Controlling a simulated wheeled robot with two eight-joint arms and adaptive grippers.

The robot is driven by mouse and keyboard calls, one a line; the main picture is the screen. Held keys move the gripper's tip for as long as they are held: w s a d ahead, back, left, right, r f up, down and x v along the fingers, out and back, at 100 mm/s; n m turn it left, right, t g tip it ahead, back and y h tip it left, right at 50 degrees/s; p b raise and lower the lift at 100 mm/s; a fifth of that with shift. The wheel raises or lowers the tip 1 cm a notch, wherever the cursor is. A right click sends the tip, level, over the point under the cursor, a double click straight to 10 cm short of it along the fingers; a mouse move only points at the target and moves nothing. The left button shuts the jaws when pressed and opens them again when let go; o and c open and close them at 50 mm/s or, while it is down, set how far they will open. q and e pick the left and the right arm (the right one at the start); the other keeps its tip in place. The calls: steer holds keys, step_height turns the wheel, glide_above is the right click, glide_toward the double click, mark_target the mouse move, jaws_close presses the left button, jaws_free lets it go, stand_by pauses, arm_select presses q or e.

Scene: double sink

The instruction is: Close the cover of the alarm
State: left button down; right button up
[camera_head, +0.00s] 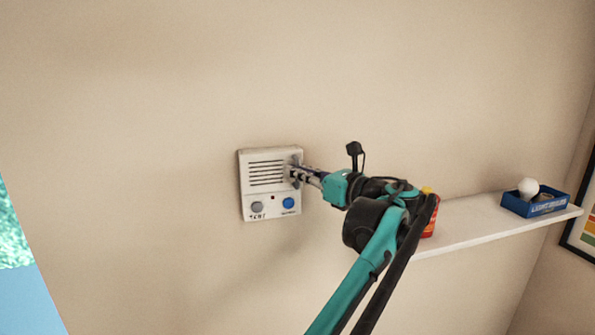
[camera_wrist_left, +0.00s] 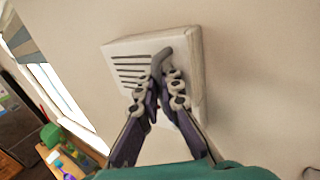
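The alarm (camera_head: 270,204) is a pale box on the wall with a slotted grille, a grey round button, a blue round button and a small red spot. It also shows in the left wrist view (camera_wrist_left: 133,47), tilted. I cannot make out a separate cover or whether it is open. My left gripper (camera_head: 294,172) is at the right part of the alarm's front, beside the grille and above the blue button. My right gripper is out of view.
A white shelf (camera_head: 480,228) is on the wall at the right. It carries a blue box (camera_head: 534,204) with a white bulb-like object (camera_head: 528,187) and a red container (camera_head: 430,222) partly behind my arm. The wall left of the alarm is clear.

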arm_select(q)
steer(key=c, duration=1.9)
jaws_free()
steer(key=shift+w, duration=0.1)
steer(key=shift+d, duration=0.1)
steer(key=v, duration=1.2)
